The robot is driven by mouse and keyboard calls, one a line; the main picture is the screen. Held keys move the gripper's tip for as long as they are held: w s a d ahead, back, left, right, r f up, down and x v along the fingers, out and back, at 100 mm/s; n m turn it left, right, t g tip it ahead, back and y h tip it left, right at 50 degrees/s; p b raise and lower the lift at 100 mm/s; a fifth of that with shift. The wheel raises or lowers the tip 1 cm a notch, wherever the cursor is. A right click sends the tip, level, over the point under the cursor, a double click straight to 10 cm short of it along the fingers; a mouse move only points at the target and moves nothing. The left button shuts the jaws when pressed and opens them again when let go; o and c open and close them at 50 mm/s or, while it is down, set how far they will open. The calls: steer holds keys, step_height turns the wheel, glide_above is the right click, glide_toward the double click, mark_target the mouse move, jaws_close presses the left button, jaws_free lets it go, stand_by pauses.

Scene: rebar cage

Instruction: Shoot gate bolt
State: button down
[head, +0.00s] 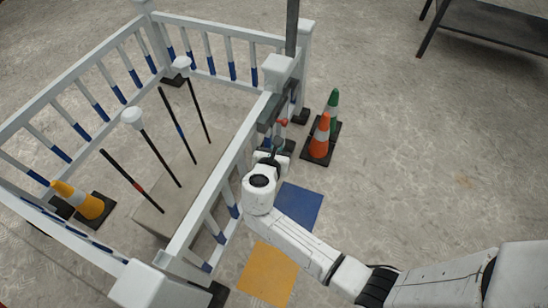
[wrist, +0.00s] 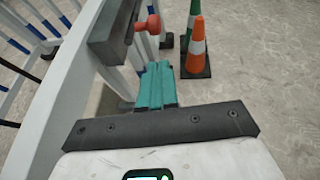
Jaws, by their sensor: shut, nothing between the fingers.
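The gate bolt shows as a red knob (head: 283,122) on a dark grey bar (head: 272,113) at the white fence's near right post. In the wrist view the red knob (wrist: 148,25) sticks out to the right of the dark bar (wrist: 116,32). My gripper (head: 275,150) is just below the knob in the head view. In the wrist view its teal fingers (wrist: 156,84) are together and empty, pointing toward the knob, with a small visible gap. Whether the bolt is engaged cannot be told.
Orange (head: 321,136) and green (head: 333,105) cones stand right of the post. Blue (head: 299,206) and orange (head: 268,272) floor squares lie outside. A dark table (head: 495,22) is upper right; floor between is clear.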

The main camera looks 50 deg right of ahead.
steer(key=shift+w+d+b, duration=0.25)
steer(key=shift+w+d, duration=0.15)
steer(key=shift+d, duration=0.4)
steer(key=shift+w+d+b, duration=0.25)
steer(key=shift+w+d, duration=0.15)
steer(key=shift+d, duration=0.4)
steer(key=shift+w+d+b, duration=0.25)
steer(key=shift+w+d, duration=0.15)
steer(key=shift+d, duration=0.4)
steer(key=shift+d+r, duration=0.1)
steer(key=d, duration=0.1)
steer(key=w+d+p, duration=0.1)
steer(key=d, duration=0.1)
steer(key=w+d, duration=0.1)
steer(key=d, duration=0.1)
steer(key=shift+p, duration=0.35)
steer(key=shift+a, duration=0.1)
